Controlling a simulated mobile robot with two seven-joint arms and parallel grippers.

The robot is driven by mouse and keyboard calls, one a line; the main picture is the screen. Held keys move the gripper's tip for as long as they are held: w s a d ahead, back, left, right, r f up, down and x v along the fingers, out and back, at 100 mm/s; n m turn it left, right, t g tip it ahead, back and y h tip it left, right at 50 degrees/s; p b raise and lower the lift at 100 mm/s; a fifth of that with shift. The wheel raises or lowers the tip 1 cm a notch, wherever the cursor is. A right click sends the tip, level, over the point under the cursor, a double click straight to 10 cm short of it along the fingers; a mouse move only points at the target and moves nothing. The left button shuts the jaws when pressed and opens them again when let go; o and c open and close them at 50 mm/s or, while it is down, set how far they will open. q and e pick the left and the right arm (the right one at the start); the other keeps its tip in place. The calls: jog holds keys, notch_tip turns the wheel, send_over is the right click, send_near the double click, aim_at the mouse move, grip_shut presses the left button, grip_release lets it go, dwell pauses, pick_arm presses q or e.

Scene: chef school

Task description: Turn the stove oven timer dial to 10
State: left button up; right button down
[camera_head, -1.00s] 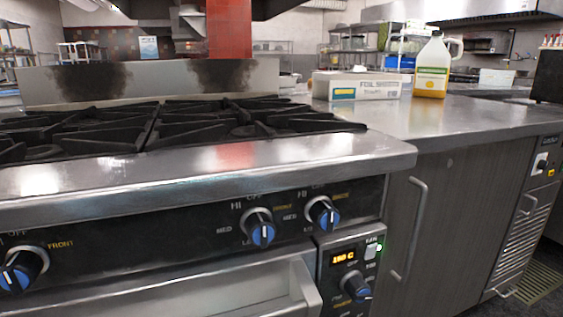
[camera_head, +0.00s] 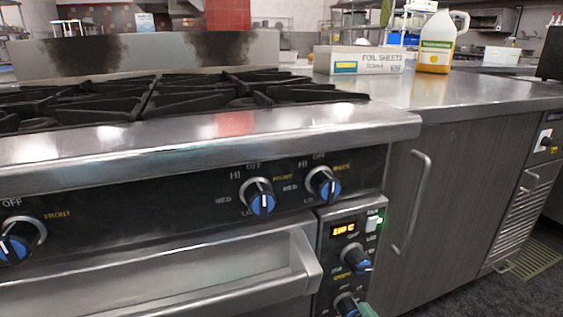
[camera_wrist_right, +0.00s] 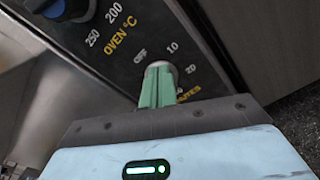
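The timer dial (camera_head: 346,302) is the lowest knob on the oven control panel, at the bottom edge of the head view. In the wrist view its grey collar (camera_wrist_right: 160,67) sits among the marks OFF, 10 and 20. My right gripper (camera_wrist_right: 157,88) has its green fingers close together, with their tips over the dial. They hide the knob, so I cannot tell its setting or whether it is between the fingertips. A bit of this gripper (camera_head: 367,310) shows beside the dial in the head view. My left gripper is not in view.
The oven temperature dial (camera_head: 355,258) is just above the timer dial, under a lit display (camera_head: 343,229). Blue-marked burner knobs (camera_head: 259,196) line the stove front. The oven handle (camera_head: 200,290) projects at the left. A cabinet handle (camera_head: 413,205) is at the right.

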jog(key=shift+s+f, duration=0.1)
dwell(0.3)
jog(key=shift+r+p+v, duration=0.15)
jog(key=shift+p+v, duration=0.15)
jog(key=shift+v, duration=1.15)
jog(key=shift+r+p+v, duration=0.1)
jog(key=shift+p+v, duration=0.15)
jog(key=shift+v, duration=1.25)
jog(key=shift+d, duration=0.15)
